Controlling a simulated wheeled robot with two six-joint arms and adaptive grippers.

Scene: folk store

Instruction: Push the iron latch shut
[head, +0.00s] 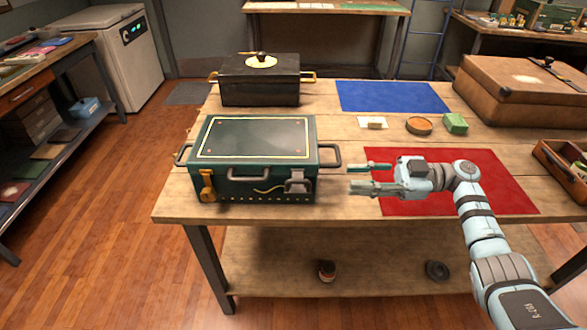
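A dark green chest (252,140) with its lid down stands at the front left of the wooden table. The grey iron latch (298,182) is on the right part of its front face; I cannot tell how far it is closed. A yellow brass latch (207,186) is on the left part of the same face. My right gripper (358,178) points left towards the chest, a short way right of the iron latch and apart from it. Its two fingers are spread with nothing between them. My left gripper is not in view.
A red mat (495,190) lies under my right arm. A black box (259,82) stands behind the chest. A blue mat (392,96), a round orange-topped tin (419,125), a green block (455,123) and a brown case (525,88) are further back. The chest has a side handle (331,156) near my gripper.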

